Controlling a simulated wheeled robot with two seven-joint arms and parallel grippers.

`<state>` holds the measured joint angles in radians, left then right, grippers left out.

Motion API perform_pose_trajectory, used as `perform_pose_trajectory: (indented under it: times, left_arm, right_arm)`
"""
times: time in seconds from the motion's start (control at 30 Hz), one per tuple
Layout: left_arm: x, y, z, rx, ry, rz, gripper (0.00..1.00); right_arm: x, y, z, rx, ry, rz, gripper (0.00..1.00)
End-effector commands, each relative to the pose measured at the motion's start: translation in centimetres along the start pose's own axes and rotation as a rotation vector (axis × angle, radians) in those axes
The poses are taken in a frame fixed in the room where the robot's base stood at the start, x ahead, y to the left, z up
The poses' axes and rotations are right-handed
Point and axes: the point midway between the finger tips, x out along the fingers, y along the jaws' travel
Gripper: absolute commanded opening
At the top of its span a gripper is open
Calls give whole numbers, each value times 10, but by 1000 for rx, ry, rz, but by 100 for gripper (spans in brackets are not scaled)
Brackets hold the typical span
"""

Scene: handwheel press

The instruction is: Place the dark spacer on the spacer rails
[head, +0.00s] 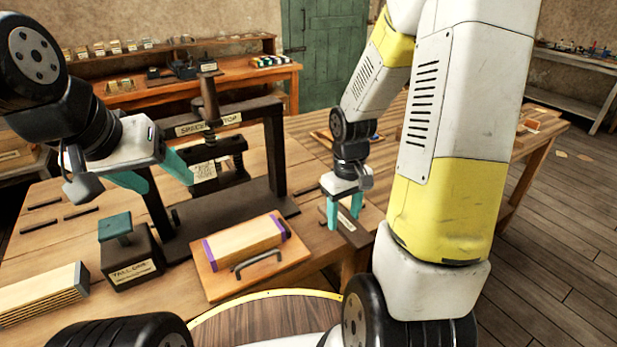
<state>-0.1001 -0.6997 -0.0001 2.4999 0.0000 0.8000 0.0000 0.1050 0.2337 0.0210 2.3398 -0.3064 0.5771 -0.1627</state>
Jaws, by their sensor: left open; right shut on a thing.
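My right gripper (345,215) is shut on a dark flat piece (352,238), which looks like the dark spacer; the fingers cover part of it. It is at the table's right front part, right of the press (275,150). I cannot tell whether it touches the table. My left gripper (168,186) is open and empty in front of the press's left side. The press has a dark frame, an upright screw and a label that seems to read "SPACER STOP" (208,124). I cannot clearly pick out the spacer rails; several dark strips (40,227) lie on the table at left.
A dark block with a teal top (130,258) stands before the press. A wooden tray (212,285) with a handle holds a pale, purple-ended block (245,243). A pale layered stack (45,295) is at front left. My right arm hides part of the table.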

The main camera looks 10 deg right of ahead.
Motion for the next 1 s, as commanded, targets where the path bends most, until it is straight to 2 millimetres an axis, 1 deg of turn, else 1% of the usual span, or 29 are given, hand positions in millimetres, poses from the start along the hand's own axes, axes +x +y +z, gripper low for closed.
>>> perform_pose_trajectory:
  times: [0.07,0.17,0.5,0.6,0.7,0.87,0.93,1.0]
  left_arm:
    - [0,0,0,0,0,0,62]
    - [0,0,0,0,0,0,62]
    - [0,0,0,0,0,0,62]
    - [0,0,0,0,0,0,62]
    - [0,0,0,0,0,0,62]
    - [0,0,0,0,0,0,62]
    - [0,0,0,0,0,0,62]
    - [0,0,0,0,0,0,62]
  right_arm:
    - [-1,0,-1,-10,1,-1,7]
    - [1,1,-17,-16,1,-2,7]
    - [10,8,-108,-15,1,-2,7]
    - [12,10,-128,-14,1,-2,7]
    - [12,12,-141,-13,1,-1,7]
    - [13,13,-151,-12,1,-1,7]
    - [14,13,-158,-12,2,-1,7]
    - [26,13,-155,-12,-4,-3,7]
